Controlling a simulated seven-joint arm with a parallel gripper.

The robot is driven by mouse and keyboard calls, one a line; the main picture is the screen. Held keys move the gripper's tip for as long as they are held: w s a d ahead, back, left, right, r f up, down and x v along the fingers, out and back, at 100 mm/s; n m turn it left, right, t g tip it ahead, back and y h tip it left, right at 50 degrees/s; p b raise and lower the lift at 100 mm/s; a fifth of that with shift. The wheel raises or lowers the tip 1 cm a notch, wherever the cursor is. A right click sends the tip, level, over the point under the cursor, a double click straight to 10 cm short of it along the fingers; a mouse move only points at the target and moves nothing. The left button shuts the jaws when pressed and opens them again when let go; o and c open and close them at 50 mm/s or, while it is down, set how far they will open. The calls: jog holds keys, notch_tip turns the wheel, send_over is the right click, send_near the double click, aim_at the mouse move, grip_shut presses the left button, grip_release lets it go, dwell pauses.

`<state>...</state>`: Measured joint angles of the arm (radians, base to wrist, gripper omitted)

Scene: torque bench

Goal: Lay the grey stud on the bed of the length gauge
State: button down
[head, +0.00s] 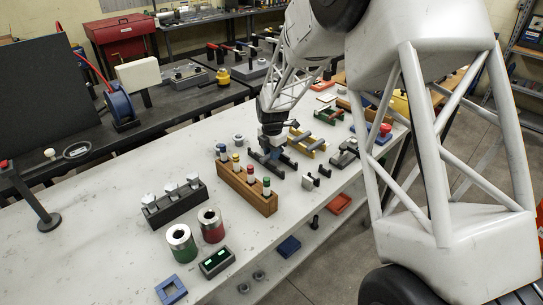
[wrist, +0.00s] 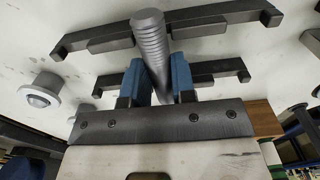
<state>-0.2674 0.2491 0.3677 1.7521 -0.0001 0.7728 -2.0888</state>
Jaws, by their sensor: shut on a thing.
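My gripper (wrist: 158,78) is shut on the grey stud (wrist: 149,36), a threaded rod held between its two blue fingers. The stud's free end points up the wrist view, past the fingers. Behind it lie two dark bars with raised ends, which look like the length gauge (wrist: 212,21); the nearer bar (wrist: 222,76) is partly hidden by the fingers. The stud overlaps the far bar in the picture; whether they touch I cannot tell. In the head view my gripper (head: 271,146) is over the dark gauge (head: 268,160) at mid-bench, and the stud is not clearly visible.
A wooden block (head: 246,189) with coloured-top pieces stands in front of my gripper. A dark rack (head: 175,205) with white-headed pieces stands to the left. A yellow fixture (head: 306,143) is close behind to the right. The bench's left part (head: 95,225) is mostly clear.

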jog(key=shift+r, duration=0.1)
dwell(0.3)
jog(key=shift+r, duration=2.45)
jog(key=shift+d, duration=0.1)
jog(key=s+d+r, duration=0.1)
jog(key=s+d, duration=0.3)
jog(key=d, duration=0.4)
jog(key=s+d+r, duration=0.2)
jog(key=s+d, duration=0.2)
jog(key=d, duration=0.4)
jog(key=shift+s+d+r, duration=0.15)
jog(key=shift+r, duration=0.15)
jog(key=shift+f, duration=2.9)
jog(key=shift+f, duration=1.15)
